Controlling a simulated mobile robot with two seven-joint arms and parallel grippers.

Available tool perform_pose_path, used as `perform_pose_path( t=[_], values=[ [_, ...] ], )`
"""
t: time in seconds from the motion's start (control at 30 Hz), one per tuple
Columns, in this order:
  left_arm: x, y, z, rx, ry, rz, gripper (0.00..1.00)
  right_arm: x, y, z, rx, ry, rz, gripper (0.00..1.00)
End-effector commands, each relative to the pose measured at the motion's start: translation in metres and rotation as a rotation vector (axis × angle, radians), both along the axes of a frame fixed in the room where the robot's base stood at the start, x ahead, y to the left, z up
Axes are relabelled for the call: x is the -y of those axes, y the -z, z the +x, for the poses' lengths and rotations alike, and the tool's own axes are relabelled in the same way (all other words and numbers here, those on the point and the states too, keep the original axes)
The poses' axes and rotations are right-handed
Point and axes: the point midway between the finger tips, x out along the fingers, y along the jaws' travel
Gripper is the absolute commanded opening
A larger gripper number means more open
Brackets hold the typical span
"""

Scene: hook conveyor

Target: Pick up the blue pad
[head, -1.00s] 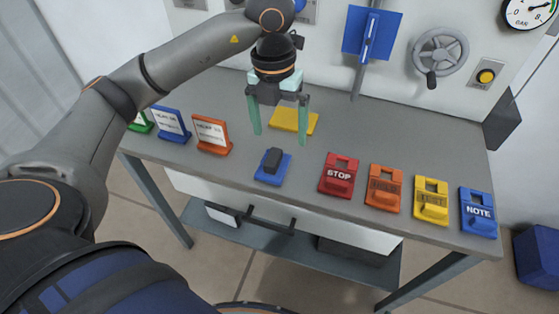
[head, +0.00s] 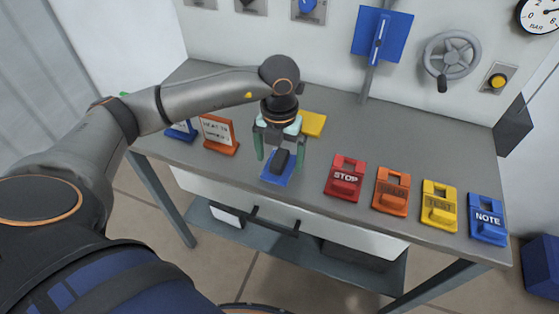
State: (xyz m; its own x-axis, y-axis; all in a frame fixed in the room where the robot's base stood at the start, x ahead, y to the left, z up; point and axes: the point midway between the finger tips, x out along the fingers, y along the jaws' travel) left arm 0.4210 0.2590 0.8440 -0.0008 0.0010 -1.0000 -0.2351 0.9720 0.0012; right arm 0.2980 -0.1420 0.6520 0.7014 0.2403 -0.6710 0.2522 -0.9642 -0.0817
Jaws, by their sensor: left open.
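My right gripper is not in view.
A yellow pad (head: 313,124) lies just behind my left gripper. Red STOP (head: 345,178), orange (head: 391,191), yellow TEST (head: 439,206) and blue NOTE (head: 487,219) tags lie to the right. An orange sign stand (head: 218,134) and a blue one (head: 183,131) stand to the left.

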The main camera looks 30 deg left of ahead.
Motion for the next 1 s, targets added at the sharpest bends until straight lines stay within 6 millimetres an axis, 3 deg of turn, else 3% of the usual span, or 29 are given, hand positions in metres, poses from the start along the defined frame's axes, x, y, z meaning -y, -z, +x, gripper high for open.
perform_pose_path(
  t=[0.3, 0.9, 1.0],
  values=[
    [0.0005, 0.0055, 0.0001, 0.001, 0.002, -0.001, 0.99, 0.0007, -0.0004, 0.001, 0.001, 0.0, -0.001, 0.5],
    [0.0006, 0.005, 0.0001, 0.001, 0.002, -0.001, 0.31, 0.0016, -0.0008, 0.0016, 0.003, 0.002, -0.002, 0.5],
    [0.0006, 0.0048, 0.0002, 0.001, 0.002, -0.002, 0.26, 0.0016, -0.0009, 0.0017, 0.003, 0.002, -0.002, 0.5]
  ],
)
